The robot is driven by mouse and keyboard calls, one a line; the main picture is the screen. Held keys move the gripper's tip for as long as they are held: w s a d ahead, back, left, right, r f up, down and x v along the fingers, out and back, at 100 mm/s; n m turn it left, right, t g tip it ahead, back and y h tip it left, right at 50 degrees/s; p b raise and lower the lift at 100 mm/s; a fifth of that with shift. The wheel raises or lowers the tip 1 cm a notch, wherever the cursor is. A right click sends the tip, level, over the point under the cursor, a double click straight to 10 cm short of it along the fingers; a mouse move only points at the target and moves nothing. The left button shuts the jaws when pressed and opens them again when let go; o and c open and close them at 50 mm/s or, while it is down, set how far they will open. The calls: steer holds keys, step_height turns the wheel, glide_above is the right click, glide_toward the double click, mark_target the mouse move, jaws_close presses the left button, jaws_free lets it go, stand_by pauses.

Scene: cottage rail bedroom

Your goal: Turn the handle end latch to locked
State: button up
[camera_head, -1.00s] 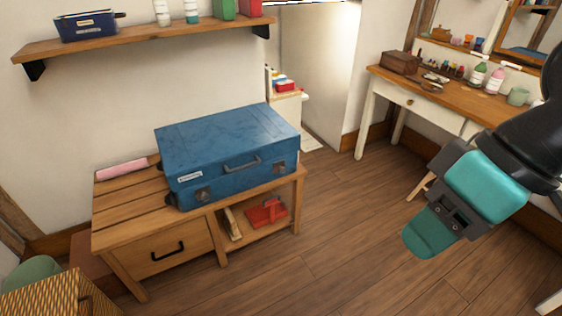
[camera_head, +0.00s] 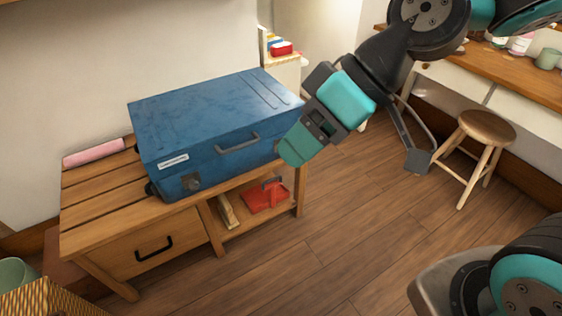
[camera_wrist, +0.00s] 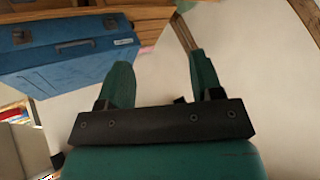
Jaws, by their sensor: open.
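A blue suitcase (camera_head: 215,115) lies closed on a wooden bench. Its front face has a dark handle (camera_head: 238,142) and a metal latch (camera_head: 191,182) near the white label. A second latch, at the front's other end, is mostly hidden behind my gripper in the head view. Both show on the suitcase in the wrist view, the label-side latch (camera_wrist: 110,23) and the far-end latch (camera_wrist: 22,36). I cannot tell how either is turned. My gripper (camera_head: 297,148) is open and empty, in front of the suitcase's right end. In the wrist view its fingers (camera_wrist: 160,72) are apart with nothing between them.
The bench (camera_head: 95,205) has a drawer and an open shelf holding a red item (camera_head: 265,196). A stool (camera_head: 487,128) stands by the dressing table (camera_head: 530,80) at right. Floor before the bench is clear.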

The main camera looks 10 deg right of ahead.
steer(key=w+f+t+y+b, duration=0.35)
steer(key=w+f+b, duration=0.45)
steer(key=f+b, duration=0.35)
steer(key=w+f+t+y+b, duration=0.2)
steer(key=w+f+t+b, duration=0.2)
steer(key=w+f+b, duration=0.7)
steer(key=w+d+f+m+t+h+b, duration=0.35)
steer(key=d+f+b, duration=0.35)
steer(key=f, duration=0.3)
steer(key=w+d+f+m+t+h+b, duration=0.2)
steer(key=w+d+f+t+h+b, duration=0.25)
steer(key=d+f+b, duration=0.4)
steer(key=shift+t+y, duration=0.25)
steer(key=shift+y, duration=0.2)
steer(key=shift+a+f+p+x, duration=0.2)
steer(key=shift+p+x, duration=2.7)
steer(key=shift+p, duration=0.6)
steer(key=shift+a+f+p+x, duration=0.2)
steer(key=shift+p+x, duration=2.7)
steer(key=shift+p, duration=0.6)
steer(key=shift+a+f+p+x, duration=0.2)
steer(key=shift+p+x, duration=2.65)
steer(key=shift+p, duration=0.65)
steer(key=shift+s, duration=0.15)
steer(key=c, duration=0.9)
